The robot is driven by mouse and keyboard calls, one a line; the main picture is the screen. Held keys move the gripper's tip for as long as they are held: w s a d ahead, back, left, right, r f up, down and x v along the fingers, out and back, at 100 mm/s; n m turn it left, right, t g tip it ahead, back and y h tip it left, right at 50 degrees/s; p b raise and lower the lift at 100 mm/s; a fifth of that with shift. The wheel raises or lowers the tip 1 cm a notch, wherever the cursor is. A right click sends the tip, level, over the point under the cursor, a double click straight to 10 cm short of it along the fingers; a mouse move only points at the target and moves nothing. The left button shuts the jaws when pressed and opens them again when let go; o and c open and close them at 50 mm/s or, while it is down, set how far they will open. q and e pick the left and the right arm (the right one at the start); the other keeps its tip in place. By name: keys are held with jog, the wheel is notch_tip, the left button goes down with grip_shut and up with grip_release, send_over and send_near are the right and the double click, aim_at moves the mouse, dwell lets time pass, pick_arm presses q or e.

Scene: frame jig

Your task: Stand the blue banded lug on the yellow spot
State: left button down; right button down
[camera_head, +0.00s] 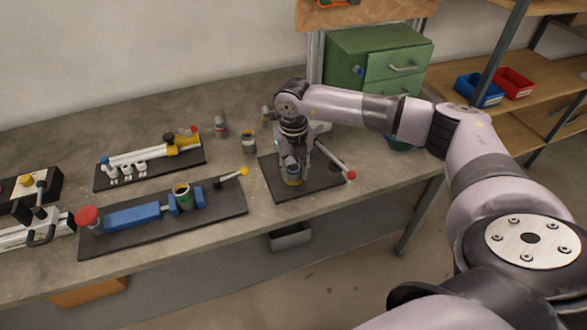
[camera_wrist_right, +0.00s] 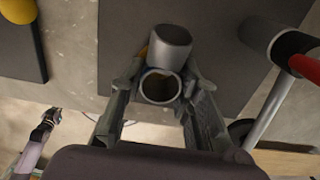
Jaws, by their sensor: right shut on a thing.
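My right gripper (camera_head: 293,174) points down over a dark plate (camera_head: 280,188) near the bench's middle. It is shut on the lug (camera_head: 292,180), a grey hollow piece with a blue band, at or just above the plate. In the right wrist view the lug (camera_wrist_right: 168,50) stands between the fingers of the right gripper (camera_wrist_right: 160,92), with an open ring end towards the camera. A sliver of yellow shows beside it, low down; the rest of the yellow spot is hidden. I cannot tell whether the lug touches the plate.
A red-tipped lever (camera_head: 350,175) rises at the plate's right edge. To the left are a blue fixture (camera_head: 132,216) holding a green-banded piece (camera_head: 182,196), and a yellow-ended clamp (camera_head: 183,143). Two banded pieces (camera_head: 248,142) (camera_head: 220,127) stand behind. A green cabinet (camera_head: 345,65) is at the back.

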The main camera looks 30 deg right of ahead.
aim_at(294, 168)
jog(key=shift+f, duration=0.15)
jog(key=c, duration=1.3)
grip_release()
jog(key=shift+c, duration=0.2)
jog(key=shift+o, duration=0.7)
jog(key=shift+r, duration=0.2)
notch_tip(294, 168, up, 12)
jog(key=b, duration=0.2)
